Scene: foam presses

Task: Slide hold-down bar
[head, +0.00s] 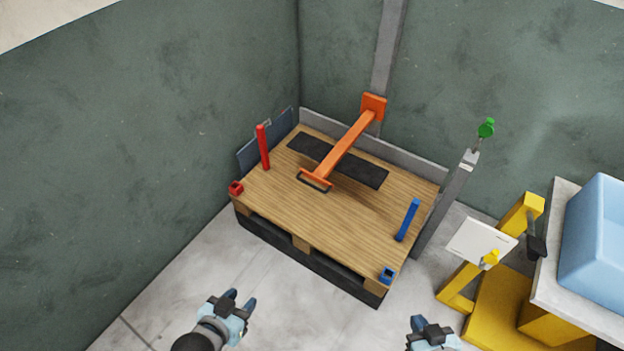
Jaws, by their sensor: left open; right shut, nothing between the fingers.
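The orange hold-down bar (345,148) reaches from an orange bracket (373,106) on a grey upright post (388,50) out over a wooden pallet top (290,205). A dark strip (365,171) lies on the wood beneath the bar. My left gripper (241,302) is open and empty, in front of the pallet at the lower left. My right gripper (430,325) is shut and empty at the bottom edge, right of the pallet's near corner. Both are apart from the bar.
A grey post with a green knob (486,128) stands beyond the right edge. A yellow stand (500,295) and a light blue block (595,235) are at the right. Walls close the back and left.

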